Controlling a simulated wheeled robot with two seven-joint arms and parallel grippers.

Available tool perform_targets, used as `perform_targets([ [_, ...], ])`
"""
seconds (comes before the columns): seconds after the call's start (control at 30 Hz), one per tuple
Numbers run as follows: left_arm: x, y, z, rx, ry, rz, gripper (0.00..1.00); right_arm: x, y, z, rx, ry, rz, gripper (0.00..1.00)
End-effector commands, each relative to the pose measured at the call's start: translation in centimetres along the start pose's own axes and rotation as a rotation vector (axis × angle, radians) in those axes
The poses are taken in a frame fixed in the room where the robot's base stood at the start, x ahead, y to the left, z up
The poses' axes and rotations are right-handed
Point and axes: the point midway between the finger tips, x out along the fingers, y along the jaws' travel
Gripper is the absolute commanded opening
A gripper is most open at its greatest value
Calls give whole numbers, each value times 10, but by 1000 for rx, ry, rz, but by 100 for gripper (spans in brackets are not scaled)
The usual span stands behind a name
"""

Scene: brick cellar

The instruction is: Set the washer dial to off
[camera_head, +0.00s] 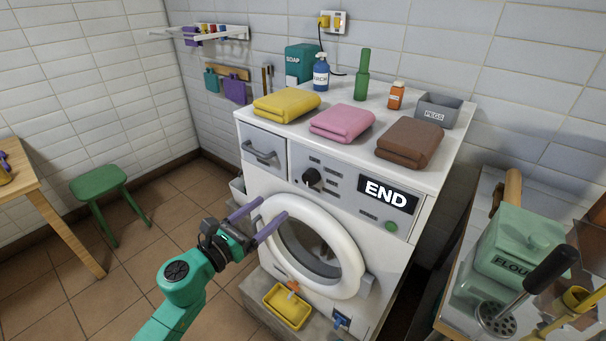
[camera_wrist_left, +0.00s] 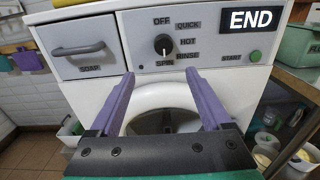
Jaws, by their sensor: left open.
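The washer (camera_head: 262,190) stands against the tiled wall, with a round door on its front. Its black dial (camera_head: 312,178) is on the control panel, left of the END display. In the left wrist view the dial (camera_wrist_left: 164,45) has the labels OFF, QUICK, HOT, RINSE and SPIN around it. A white mark shows low on the knob; I cannot tell exactly which label it points at. OFF (camera_wrist_left: 161,21) is at the top. My left gripper (camera_head: 272,207) is open and empty, its purple fingers before the washer, apart from and below the dial. My right gripper is not in view.
A soap drawer (camera_head: 262,152) with a protruding handle is left of the dial. The END display (camera_head: 387,194) and green start button (camera_head: 391,226) are to its right. Folded towels lie on top. A counter with a flour tin (camera_head: 520,243) stands at the right. The dial's front is clear.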

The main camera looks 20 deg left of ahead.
Motion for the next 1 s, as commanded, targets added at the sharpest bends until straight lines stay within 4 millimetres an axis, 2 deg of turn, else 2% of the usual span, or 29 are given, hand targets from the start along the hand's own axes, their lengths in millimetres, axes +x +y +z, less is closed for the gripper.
perform_targets([
  [0.23,59,1,7,-8,-4,3,82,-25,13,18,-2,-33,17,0],
  [0.4,104,1,4,-9,-3,4,82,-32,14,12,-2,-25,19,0],
  [0.5,123,1,2,-10,-2,3,82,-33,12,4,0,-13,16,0],
  [0.63,135,1,0,-10,0,2,82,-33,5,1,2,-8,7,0],
  [0.87,136,1,0,-9,0,2,82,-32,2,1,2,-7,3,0],
  [0.9,136,1,0,-9,0,2,74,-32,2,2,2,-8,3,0],
  [0.97,136,1,0,-9,0,2,51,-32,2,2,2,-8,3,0],
  [1.0,136,1,0,-9,0,3,36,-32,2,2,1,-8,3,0],
])
